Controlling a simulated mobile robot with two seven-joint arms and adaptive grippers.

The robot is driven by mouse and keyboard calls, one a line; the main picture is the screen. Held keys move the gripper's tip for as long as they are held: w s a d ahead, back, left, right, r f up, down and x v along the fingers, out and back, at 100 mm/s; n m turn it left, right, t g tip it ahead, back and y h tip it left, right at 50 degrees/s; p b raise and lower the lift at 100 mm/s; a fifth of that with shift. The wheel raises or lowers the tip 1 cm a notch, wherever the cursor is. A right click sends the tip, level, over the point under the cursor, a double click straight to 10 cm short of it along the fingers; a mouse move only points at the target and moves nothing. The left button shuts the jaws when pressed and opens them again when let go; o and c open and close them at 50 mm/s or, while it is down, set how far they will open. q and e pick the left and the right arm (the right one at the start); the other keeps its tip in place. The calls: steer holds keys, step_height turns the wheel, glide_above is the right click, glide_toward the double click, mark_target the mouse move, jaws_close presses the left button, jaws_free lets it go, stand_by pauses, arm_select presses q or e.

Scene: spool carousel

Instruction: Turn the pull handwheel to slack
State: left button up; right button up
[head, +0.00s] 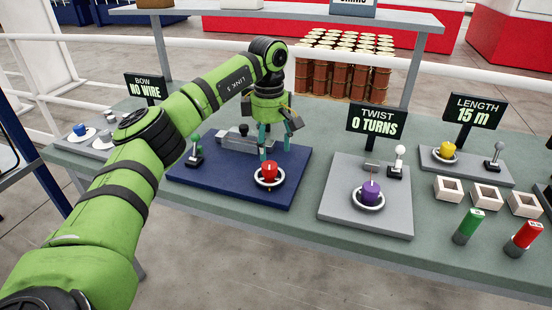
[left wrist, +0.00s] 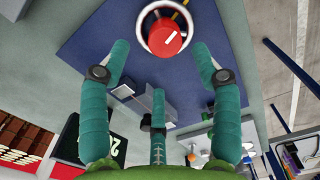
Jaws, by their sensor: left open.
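A red knob (head: 270,171) with a white ring around its base stands on the dark blue board (head: 230,188). I take it for the pull handwheel, though no label for it is readable. My left gripper (head: 273,145) is open above the board, just behind the knob, with its fingers pointing down. In the left wrist view the red knob (left wrist: 166,38) shows a white mark on top and lies beyond the open fingertips (left wrist: 160,62), apart from them. The board's sign (left wrist: 95,140) is only partly visible there. My right gripper is not in view.
A green-handled lever (head: 195,150) and a grey block (head: 236,140) stand on the blue board. To its right is a grey board (head: 335,215) with a purple knob (head: 371,192) and the "TWIST 0 TURNS" sign (head: 377,121). White trays and green and red cylinders stand farther right.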

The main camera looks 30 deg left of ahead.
mark_target(269, 165)
arm_select(q)
steer(key=shift+s+a+f, duration=0.15)
steer(key=shift+a, duration=0.1)
steer(key=f, duration=0.2)
steer(key=f+p, duration=0.1)
steer(key=f, duration=0.2)
steer(key=shift+s+f, duration=0.2)
steer(key=shift+f, duration=0.1)
steer(key=shift+d+f, duration=0.1)
steer(key=shift+f, duration=0.25)
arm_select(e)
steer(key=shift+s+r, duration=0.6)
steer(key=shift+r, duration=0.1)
arm_select(q)
steer(key=c, duration=1.1)
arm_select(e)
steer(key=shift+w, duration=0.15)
